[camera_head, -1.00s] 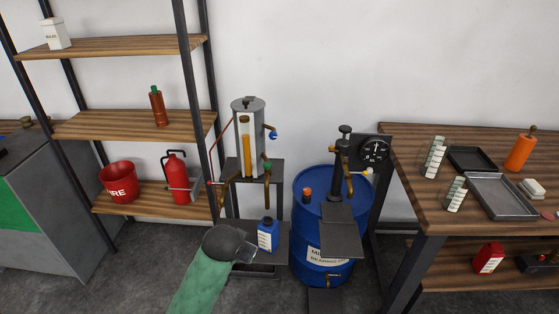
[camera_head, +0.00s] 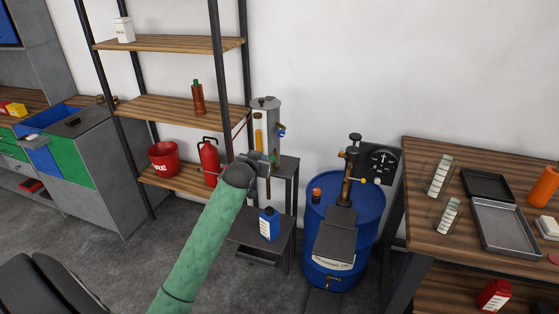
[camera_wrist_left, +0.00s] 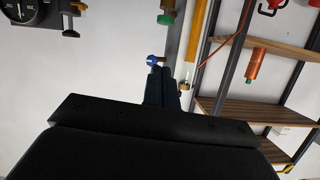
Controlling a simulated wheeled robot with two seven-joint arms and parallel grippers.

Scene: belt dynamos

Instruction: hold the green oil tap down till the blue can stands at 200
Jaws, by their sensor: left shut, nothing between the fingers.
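The oil dispenser (camera_head: 266,108) is a grey cylinder with an amber sight tube (camera_head: 259,135), standing by the shelf. Its blue tap (camera_head: 282,131) sticks out at the right side. My left gripper (camera_head: 270,160) is shut and empty in front of the dispenser's lower part, hiding the green tap in the head view. In the left wrist view, which is upside down, the green tap (camera_wrist_left: 165,18) and the blue tap (camera_wrist_left: 155,58) show beyond my shut fingers (camera_wrist_left: 163,82). I cannot tell if they touch anything. The blue can (camera_head: 268,224) stands upright on the low stand; its fill level is not readable.
A blue drum (camera_head: 343,220) with a pump stands right of the stand, with a dial gauge (camera_head: 382,160) behind. A fire extinguisher (camera_head: 209,160) and red bucket (camera_head: 163,159) are on the shelf close left of my gripper. A workbench (camera_head: 425,220) is at the right.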

